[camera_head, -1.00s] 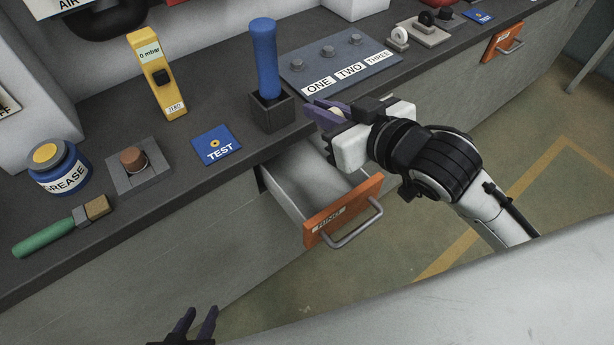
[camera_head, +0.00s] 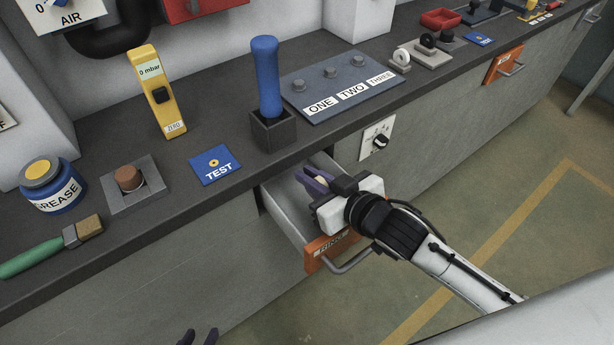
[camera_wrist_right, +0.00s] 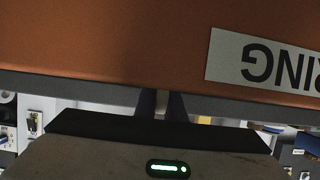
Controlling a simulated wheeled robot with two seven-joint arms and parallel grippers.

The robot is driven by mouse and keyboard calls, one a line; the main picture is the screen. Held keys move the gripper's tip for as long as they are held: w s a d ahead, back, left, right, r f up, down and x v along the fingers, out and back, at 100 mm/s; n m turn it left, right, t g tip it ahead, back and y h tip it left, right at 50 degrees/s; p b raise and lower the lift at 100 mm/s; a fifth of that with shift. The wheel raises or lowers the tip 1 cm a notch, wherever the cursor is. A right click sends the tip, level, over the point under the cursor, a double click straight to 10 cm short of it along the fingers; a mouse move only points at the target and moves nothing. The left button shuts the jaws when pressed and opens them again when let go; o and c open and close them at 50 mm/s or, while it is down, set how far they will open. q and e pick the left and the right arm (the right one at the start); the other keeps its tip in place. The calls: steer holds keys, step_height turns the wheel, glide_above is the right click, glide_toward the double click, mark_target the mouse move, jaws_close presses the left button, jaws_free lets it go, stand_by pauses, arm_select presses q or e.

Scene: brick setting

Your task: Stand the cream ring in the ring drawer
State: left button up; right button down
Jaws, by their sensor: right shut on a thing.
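The ring drawer is pulled out below the bench top, with a grey tray (camera_head: 283,207) and an orange front (camera_head: 318,258). The front also fills the top of the right wrist view (camera_wrist_right: 110,45), with part of its label upside down. My right gripper (camera_head: 314,180) is shut on the cream ring (camera_head: 322,181), its purple fingers inside the drawer opening. Only a small pale bit of the ring shows between the fingers; I cannot tell whether it touches the drawer floor. My left gripper (camera_head: 199,338) shows only its fingertips at the bottom edge, apart and empty.
A blue-handled tool in a dark holder (camera_head: 272,130) stands on the bench just above the drawer. A blue TEST card (camera_head: 216,166) lies left of it. A white knob plate (camera_head: 377,140) is on the bench front, right of the drawer.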

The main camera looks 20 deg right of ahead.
steer(key=shift+w+a+f, duration=0.15)
steer(key=shift+w+f, duration=0.35)
steer(key=shift+f, duration=0.15)
steer(key=shift+f, duration=0.6)
steer(key=c, duration=1.8)
jaws_free()
steer(key=shift+c, duration=0.2)
steer(key=shift+r, duration=0.25)
steer(key=v, duration=1.2)
steer(key=shift+r, duration=0.45)
